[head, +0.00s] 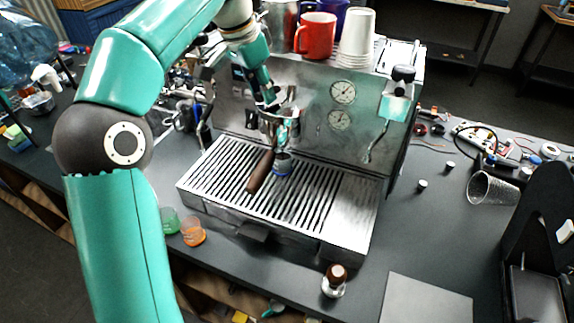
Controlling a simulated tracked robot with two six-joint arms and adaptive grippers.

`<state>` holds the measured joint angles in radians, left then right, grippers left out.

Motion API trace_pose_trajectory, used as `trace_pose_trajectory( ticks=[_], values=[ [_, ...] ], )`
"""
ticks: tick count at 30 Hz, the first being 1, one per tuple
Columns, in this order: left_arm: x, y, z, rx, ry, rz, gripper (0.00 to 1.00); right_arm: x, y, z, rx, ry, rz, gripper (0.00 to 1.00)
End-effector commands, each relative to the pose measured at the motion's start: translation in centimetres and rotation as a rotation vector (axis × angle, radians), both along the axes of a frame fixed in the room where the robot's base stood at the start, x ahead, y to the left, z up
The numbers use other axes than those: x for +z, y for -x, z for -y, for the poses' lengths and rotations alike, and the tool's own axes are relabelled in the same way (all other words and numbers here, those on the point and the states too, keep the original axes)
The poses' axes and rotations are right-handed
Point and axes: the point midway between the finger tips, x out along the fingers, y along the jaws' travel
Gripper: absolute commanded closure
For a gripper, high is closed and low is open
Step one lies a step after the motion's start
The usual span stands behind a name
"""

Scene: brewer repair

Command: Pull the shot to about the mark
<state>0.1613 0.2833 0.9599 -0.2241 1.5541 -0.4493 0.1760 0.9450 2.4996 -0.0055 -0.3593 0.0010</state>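The silver espresso machine (232,104) stands on the grey bench, with two round gauges (342,92) on its front. A portafilter with a brown wooden handle (260,172) is at the group head, its handle pointing toward me. A small cup with a blue band (282,164) is below it, over the slatted drip tray (222,180). Its inside and any mark are too small to make out. My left gripper (277,106) is at the machine's front, just above the portafilter. Its fingers blend with the metal, so I cannot tell their opening or contact. My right gripper is out of view.
A red mug (315,36) and stacked white cups (357,40) stand on the machine. Green (168,220) and orange (193,232) small cups are left of the tray. A tamper (335,280), a grey mat (426,302) and a tipped clear cup (492,188) are right.

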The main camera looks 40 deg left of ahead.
Motion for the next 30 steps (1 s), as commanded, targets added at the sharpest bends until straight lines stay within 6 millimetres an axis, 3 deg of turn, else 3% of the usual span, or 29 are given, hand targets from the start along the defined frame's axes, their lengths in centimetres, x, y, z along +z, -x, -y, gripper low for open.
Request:
trace_pose_trajectory(
  ticks=[10,30],
  values=[
    [0.0,0.0,0.2,0.015,0.000,0.000,0.69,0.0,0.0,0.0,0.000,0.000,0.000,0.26],
    [0.0,0.0,3.4,0.395,0.000,0.001,0.69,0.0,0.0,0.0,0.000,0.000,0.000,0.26]
  ],
)
